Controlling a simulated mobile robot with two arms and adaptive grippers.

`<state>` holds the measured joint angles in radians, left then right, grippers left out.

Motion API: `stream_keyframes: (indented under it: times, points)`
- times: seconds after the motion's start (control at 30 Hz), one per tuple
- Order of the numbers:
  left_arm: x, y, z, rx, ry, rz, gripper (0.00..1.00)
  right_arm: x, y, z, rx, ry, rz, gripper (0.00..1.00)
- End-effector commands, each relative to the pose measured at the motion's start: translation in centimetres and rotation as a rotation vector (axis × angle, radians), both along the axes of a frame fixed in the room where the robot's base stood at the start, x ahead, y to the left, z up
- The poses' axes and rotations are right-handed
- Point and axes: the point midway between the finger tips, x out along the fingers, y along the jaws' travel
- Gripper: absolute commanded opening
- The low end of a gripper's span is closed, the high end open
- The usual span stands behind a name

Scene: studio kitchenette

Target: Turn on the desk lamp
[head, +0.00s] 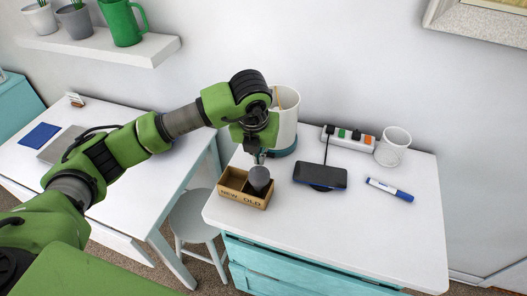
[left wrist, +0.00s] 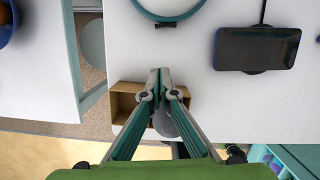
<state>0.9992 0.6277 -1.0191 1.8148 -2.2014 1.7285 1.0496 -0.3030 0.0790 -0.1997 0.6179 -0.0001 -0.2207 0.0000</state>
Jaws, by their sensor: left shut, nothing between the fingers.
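A white cylinder with a teal base (head: 289,128), which looks like the desk lamp, stands at the back left of the white drawer cabinet. My left arm partly hides it. In the left wrist view the teal round base (left wrist: 140,10) shows at the top edge, with a small dark piece (left wrist: 165,24) on its near side. No glow shows on it. My left gripper (head: 258,158) is shut and empty, in front of the base and above the small box. In the left wrist view its fingertips (left wrist: 160,72) point toward the dark piece, apart from it. My right gripper is not in view.
A box marked NEW and OLD (head: 239,198) stands below the gripper, with a grey cylinder (head: 259,178) at its right compartment. To the right are a phone on a stand (head: 320,176), a power strip (head: 347,138), a white mesh cup (head: 393,147) and a blue marker (head: 389,190).

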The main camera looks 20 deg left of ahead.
Motion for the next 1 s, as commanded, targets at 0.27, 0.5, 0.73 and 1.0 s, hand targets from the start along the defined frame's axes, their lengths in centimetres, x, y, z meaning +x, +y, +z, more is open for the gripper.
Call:
stream_keyframes:
  times: [0.27, 0.5, 0.73, 1.0]
  points:
    - [1.9, 0.1, -4.7, -0.001, -0.001, 0.001, 0.00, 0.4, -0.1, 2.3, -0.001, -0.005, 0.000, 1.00]
    - [4.5, 0.3, -4.9, -0.001, 0.001, 0.000, 0.00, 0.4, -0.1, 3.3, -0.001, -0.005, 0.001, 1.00]
    - [5.2, 0.4, -5.0, 0.000, 0.000, -0.002, 0.00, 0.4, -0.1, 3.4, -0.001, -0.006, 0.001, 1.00]
    - [5.2, 0.5, -5.0, 0.000, -0.001, -0.002, 0.00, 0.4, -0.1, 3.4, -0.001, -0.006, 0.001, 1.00]
